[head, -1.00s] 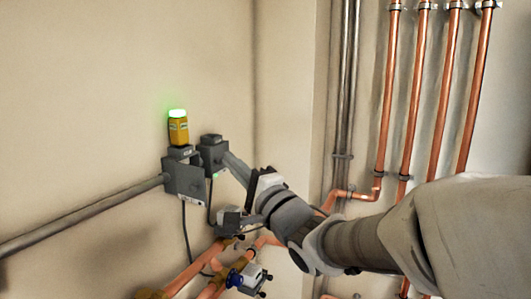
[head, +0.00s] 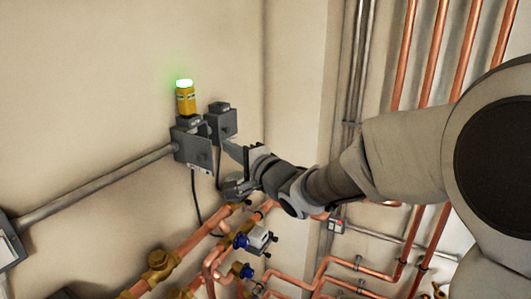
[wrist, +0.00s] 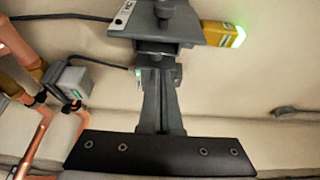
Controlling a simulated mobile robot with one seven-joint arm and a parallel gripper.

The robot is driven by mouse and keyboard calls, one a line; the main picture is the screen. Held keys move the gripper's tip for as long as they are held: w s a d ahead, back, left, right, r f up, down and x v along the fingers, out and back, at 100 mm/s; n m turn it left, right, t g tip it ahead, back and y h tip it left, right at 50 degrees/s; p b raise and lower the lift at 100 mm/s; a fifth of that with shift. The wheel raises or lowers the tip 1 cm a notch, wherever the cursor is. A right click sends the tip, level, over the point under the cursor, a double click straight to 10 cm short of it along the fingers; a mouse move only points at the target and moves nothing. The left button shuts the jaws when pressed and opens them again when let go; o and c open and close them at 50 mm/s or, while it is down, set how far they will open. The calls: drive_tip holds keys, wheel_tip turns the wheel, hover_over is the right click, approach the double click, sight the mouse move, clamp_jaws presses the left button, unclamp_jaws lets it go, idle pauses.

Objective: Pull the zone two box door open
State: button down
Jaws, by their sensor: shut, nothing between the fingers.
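I cannot read a zone number on either, nor tell whether a door stands ajar. In the wrist view a grey plate with a knob and small label (wrist: 188,32) shows at top centre. My gripper (head: 230,147) is shut and empty, its fingertips close below the smaller box. The fingers (wrist: 158,82) point up towards the boxes in the wrist view; contact is unclear.
A yellow beacon (head: 185,101) with a lit green top stands on the box. A grey valve actuator (wrist: 70,83) and copper pipes (head: 215,262) lie below and beside the gripper. Tall copper pipes (head: 437,50) run up the right wall. The wall left of the beacon is clear.

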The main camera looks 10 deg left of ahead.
sight(205, 155)
drive_tip(key=s, duration=0.1)
drive_tip(key=s+a, duration=0.1)
drive_tip(key=s, duration=0.1)
drive_tip(key=shift+s+a, duration=0.3)
drive_tip(key=shift+s, duration=0.05)
drive_tip(key=s, duration=0.1)
drive_tip(key=s+a+b, duration=0.1)
drive_tip(key=shift+s+a, duration=0.2)
drive_tip(key=shift+s, duration=0.1)
drive_tip(key=shift+w+d, duration=0.1)
drive_tip(key=shift+w, duration=0.1)
